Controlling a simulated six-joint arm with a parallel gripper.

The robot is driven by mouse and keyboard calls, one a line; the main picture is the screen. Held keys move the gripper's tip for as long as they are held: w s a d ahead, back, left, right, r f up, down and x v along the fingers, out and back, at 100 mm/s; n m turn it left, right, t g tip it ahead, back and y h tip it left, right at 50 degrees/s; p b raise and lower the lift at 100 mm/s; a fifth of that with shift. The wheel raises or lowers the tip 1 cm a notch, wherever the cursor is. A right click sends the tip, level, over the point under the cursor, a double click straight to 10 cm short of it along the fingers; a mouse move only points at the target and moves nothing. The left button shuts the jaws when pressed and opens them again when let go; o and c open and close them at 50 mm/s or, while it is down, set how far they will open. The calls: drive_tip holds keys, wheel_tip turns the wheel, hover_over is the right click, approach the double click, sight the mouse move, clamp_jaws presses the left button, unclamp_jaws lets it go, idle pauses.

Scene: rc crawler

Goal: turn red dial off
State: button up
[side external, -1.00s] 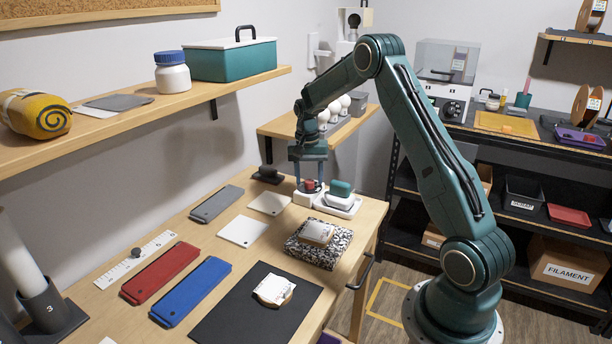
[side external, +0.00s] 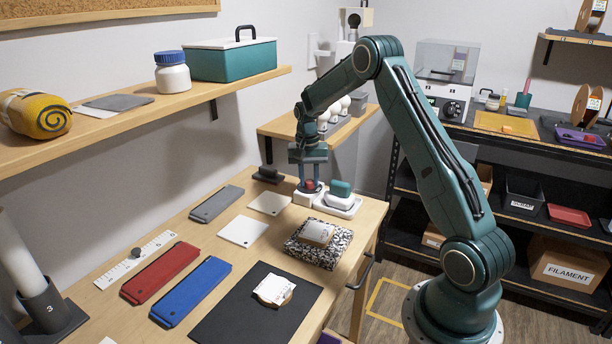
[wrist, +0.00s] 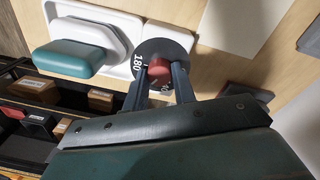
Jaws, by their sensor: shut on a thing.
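The red dial (side external: 309,184) sits on a dark round plate on a white base (side external: 306,198) at the far end of the wooden table. In the wrist view the red dial (wrist: 160,72) stands in the middle of the dark disc (wrist: 163,50), which bears "180" and another, partly hidden marking. My gripper (side external: 309,182) points down over it. In the wrist view the fingers of my gripper (wrist: 159,76) are on both sides of the dial and shut on it. The dial's lower part is hidden by the fingers.
A white tray with a teal-topped block (side external: 340,190) stands close at the right of the dial. A dark block (side external: 268,175) lies to the left. White tiles (side external: 243,231) and a speckled notebook (side external: 318,245) lie nearer. A shelf (side external: 150,110) runs along the wall.

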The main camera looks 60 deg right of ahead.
drive_tip(key=shift+n, duration=0.4)
drive_tip(key=n, duration=0.6)
drive_tip(key=shift+r, duration=0.1)
drive_tip(key=n, duration=0.3)
drive_tip(key=shift+n, duration=0.4)
drive_tip(key=n, duration=0.3)
drive_tip(key=shift+n+t, duration=0.3)
drive_tip(key=shift+n, duration=0.1)
drive_tip(key=n, duration=0.9)
drive_tip(key=shift+n, duration=0.3)
drive_tip(key=o, duration=1)
